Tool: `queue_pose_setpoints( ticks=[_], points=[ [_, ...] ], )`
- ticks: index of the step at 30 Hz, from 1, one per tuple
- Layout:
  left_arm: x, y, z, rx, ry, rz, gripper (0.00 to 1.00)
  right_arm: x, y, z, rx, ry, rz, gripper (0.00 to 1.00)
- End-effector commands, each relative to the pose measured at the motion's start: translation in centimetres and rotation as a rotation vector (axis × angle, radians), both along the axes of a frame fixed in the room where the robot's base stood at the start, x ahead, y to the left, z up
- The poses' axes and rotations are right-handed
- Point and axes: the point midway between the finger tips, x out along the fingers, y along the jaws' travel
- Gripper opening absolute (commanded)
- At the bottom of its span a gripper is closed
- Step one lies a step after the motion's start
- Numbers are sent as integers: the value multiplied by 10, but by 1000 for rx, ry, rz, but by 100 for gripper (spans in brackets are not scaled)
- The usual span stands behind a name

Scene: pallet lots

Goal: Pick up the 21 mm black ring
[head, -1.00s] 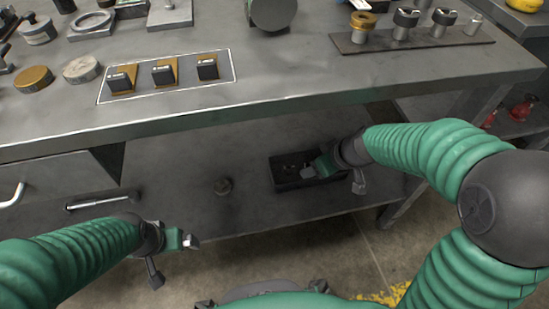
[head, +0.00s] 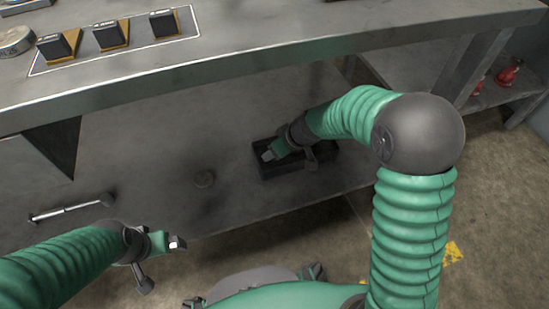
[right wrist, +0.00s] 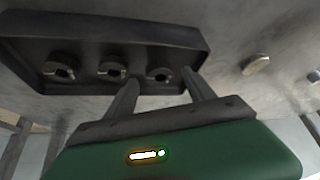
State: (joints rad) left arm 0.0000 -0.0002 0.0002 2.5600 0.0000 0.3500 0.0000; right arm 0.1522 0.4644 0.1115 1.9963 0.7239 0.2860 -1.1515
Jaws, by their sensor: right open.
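A black tray (head: 290,174) stands on the lower shelf; its wall also shows in the right wrist view (right wrist: 110,24). In it sit three dark round ring-like pieces in a row: a left one (right wrist: 62,72), a middle one (right wrist: 111,72) and a right one (right wrist: 159,75). I cannot tell which is the 21 mm ring. My right gripper (right wrist: 160,76) is open, its fingers pointing into the tray, with the right piece showing between the fingertips; contact is unclear. In the head view the right gripper (head: 268,154) is over the tray. My left gripper (head: 174,243) is away at lower left, its jaws unclear.
The bench top (head: 260,62) overhangs the shelf and carries several black blocks in a white outline. Red objects (head: 510,73) stand on the right shelf.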

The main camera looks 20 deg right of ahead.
Motion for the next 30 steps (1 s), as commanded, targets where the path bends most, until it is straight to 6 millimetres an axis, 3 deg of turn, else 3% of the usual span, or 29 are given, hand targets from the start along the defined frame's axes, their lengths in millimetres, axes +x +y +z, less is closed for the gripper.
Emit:
queue_pose_setpoints(
  ticks=[2, 10, 24, 30],
  points=[
    [0, 0, -12, 0, 0, 0, 100, 5, 2, -15, 0, 1, -1, 62],
    [0, 0, -10, 0, 0, 0, 100, 8, 3, -15, 1, 0, -2, 62],
    [0, 0, -10, 0, 0, 0, 100, 7, 2, -14, 0, 0, -2, 1],
    [0, 0, -10, 0, 0, 0, 100, 8, 2, -14, 0, 0, -2, 0]
  ],
)
